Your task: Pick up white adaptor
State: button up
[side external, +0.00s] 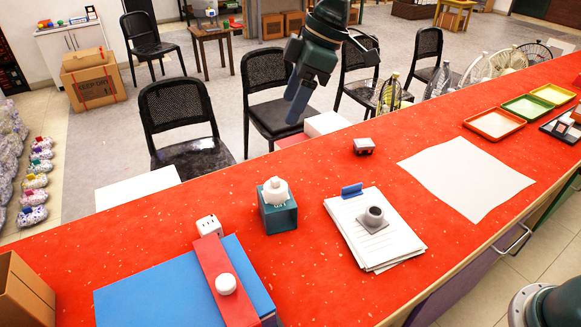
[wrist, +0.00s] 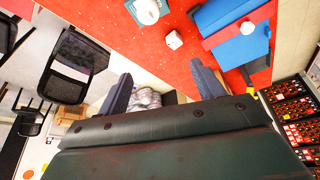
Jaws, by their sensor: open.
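The white adaptor (side external: 209,226) is a small white cube with dark socket slots on its face. It sits on the red counter (side external: 130,240), beside the far corner of a blue folder. In the wrist view a small white cube (wrist: 173,40), which looks like the adaptor, lies on the red surface above and beyond my fingertips. My gripper (side external: 297,103) hangs in the air near the counter's far edge, in front of the black chairs, well apart from the adaptor. In the wrist view my gripper (wrist: 161,87) has its two fingers spread wide with nothing between them.
A teal box with a white top (side external: 277,210) stands right of the adaptor. The blue folder (side external: 150,292) carries a red strip and a white round piece. Black chairs (side external: 185,125) line the far side.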

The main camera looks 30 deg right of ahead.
jog(key=w+a+f+n+g, duration=0.1)
jog(key=w+a+f+n, duration=0.25)
jog(key=a+f, duration=0.25)
jog(key=n+g, duration=0.2)
jog(key=n, duration=0.1)
send_near(210, 222)
jog(key=shift+y, duration=0.4)
jog(key=shift+d+x, duration=0.15)
jog(key=shift+x, duration=1.3)
jog(key=shift+d+x, duration=0.15)
jog(key=shift+x, duration=1.35)
jog(key=shift+s+f, duration=0.15)
jog(key=shift+f, duration=0.05)
jog(key=shift+x, duration=2.45)
jog(key=c, duration=1.1)
